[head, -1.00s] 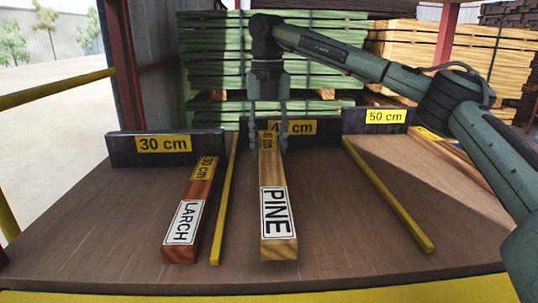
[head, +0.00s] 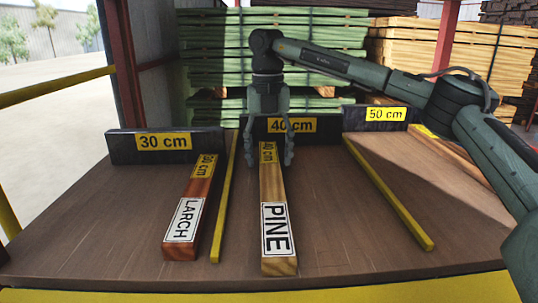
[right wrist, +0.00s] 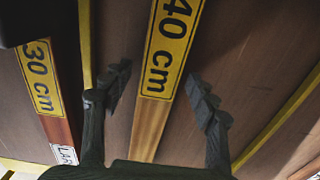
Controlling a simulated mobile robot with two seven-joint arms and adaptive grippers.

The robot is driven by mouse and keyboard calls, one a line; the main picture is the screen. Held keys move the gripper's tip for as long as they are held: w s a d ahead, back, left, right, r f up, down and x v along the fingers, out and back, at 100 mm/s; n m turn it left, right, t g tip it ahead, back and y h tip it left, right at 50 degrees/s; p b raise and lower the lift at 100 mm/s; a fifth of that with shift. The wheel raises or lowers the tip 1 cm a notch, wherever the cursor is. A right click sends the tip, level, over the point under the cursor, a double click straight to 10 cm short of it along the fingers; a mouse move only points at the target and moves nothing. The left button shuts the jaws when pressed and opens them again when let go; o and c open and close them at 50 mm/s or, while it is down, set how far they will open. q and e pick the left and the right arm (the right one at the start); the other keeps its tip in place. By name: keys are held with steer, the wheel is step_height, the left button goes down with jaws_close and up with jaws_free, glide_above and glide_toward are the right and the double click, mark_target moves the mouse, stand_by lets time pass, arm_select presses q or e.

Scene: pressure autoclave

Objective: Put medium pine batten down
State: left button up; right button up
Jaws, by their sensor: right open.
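The medium pine batten (head: 274,210) lies on the brown table in the lane of the 40 cm block, its PINE label toward the front edge. In the right wrist view its yellow 40 cm label (right wrist: 170,45) and bare wood show between the fingers. My right gripper (head: 268,155) is open around the batten's far end, one finger on each side. In the wrist view there is a gap between each fingertip and the wood (right wrist: 157,95). My left gripper is not in view.
A larch batten (head: 190,205) lies in the 30 cm lane to the left. Yellow divider strips (head: 225,200) run on both sides of the pine lane. Marked blocks for 30 cm (head: 120,148), 40 cm (head: 245,126) and 50 cm (head: 350,117) stand at the back. Bare table lies right of the pine batten.

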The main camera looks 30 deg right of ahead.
step_height(320, 180, up, 7)
steer(key=shift+a+r, duration=0.1)
steer(key=shift+r, duration=0.1)
steer(key=shift+f, duration=0.1)
stand_by(0.5)
